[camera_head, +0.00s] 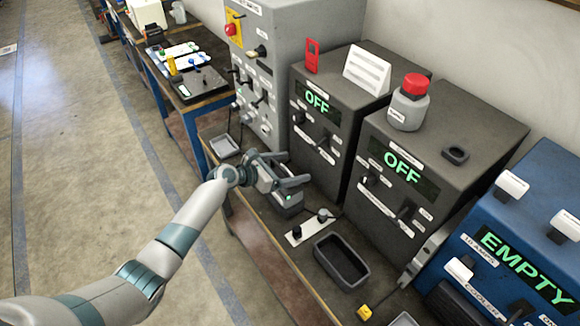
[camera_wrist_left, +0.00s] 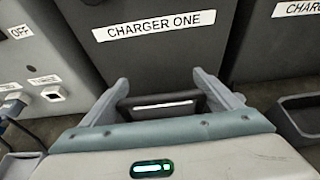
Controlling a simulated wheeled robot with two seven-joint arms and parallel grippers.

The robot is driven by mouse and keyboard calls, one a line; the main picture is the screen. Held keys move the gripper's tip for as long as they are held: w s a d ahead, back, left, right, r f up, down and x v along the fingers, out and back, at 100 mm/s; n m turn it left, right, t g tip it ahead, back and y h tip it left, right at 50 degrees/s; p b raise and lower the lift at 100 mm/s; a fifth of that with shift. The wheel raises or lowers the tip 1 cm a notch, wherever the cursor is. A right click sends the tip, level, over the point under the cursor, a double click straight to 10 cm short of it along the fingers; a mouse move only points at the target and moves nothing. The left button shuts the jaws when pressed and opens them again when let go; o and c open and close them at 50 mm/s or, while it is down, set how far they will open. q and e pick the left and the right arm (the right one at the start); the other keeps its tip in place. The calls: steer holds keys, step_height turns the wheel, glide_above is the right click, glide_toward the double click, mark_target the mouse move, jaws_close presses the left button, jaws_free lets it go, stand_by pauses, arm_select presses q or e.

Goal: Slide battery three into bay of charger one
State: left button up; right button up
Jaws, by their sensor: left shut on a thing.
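Charger one is the dark grey cabinet (camera_head: 335,84) with a green OFF display in the head view; its label plate (camera_wrist_left: 155,25) reads in the left wrist view. My left gripper (camera_head: 291,173) is in front of its lower part, fingers pointing toward it. It is shut on a dark piece (camera_wrist_left: 163,106) with a pale strip, seen between the fingers in the left wrist view. A grey block with a small green light, which seems to be the battery (camera_head: 288,203), shows just below the fingers in the head view. Its number is not readable. The bay is hidden. My right gripper is not in view.
A second dark charger (camera_head: 440,125), also showing OFF, stands to the right, then a blue EMPTY unit (camera_head: 475,262). A grey switch cabinet (camera_head: 275,40) stands left. An open dark tray (camera_head: 342,262) and a plate with black knobs (camera_head: 308,230) lie on the bench.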

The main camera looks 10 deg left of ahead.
arm_select(q)
steer(key=shift+w, duration=0.15)
steer(key=o, duration=1.9)
steer(key=shift+o, duration=0.5)
steer(key=shift+s+f, duration=0.35)
steer(key=b+v, duration=0.3)
steer(key=v, duration=1.4)
steer(key=shift+r, duration=0.25)
steer(key=shift+a, duration=0.1)
